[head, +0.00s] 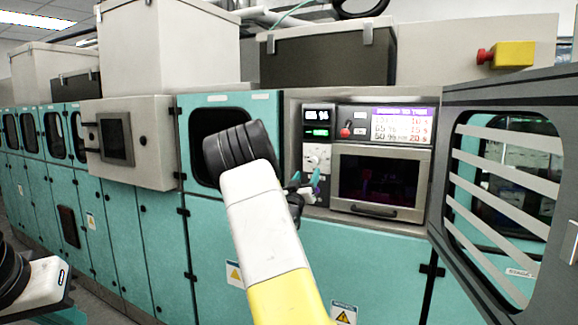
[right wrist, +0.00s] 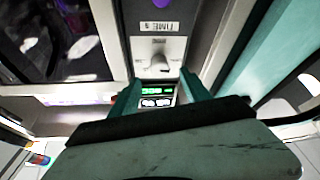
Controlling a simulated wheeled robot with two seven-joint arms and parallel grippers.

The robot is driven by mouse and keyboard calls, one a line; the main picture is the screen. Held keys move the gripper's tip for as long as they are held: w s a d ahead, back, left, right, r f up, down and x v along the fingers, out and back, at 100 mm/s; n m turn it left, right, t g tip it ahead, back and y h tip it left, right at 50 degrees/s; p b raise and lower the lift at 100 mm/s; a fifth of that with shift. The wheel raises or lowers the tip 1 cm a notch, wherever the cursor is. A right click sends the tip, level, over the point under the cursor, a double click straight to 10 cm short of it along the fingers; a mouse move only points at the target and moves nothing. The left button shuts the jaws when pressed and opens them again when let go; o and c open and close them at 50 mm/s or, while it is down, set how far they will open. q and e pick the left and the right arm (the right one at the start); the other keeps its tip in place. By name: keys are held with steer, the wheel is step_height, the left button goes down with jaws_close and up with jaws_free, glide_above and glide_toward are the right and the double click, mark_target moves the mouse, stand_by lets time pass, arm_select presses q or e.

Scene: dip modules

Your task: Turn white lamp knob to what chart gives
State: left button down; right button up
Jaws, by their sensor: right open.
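A white knob (head: 313,161) sits on a pale plate on the narrow control panel. In the right wrist view the knob (right wrist: 155,62) shows close up, beside a label that seems to read TIME. A small display with green digits (head: 317,132) is above it. The chart (head: 401,126) has a purple header and rows of percentages and seconds in red and black, too small to read surely. My right gripper (head: 306,182) is open, its teal fingers just below and in front of the knob, apparently not touching it.
A red-tipped lever (head: 346,130) is right of the display. A dark-windowed oven door with a handle (head: 378,210) is below the chart. An open slatted cabinet door (head: 505,190) stands to the right. A yellow box with a red button (head: 512,54) is on top.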

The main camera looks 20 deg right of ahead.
mark_target(313, 164)
steer(key=x, duration=0.7)
steer(key=shift+w+d+r, duration=0.15)
steer(key=shift+d+r, duration=0.05)
steer(key=shift+r, duration=0.05)
jaws_close()
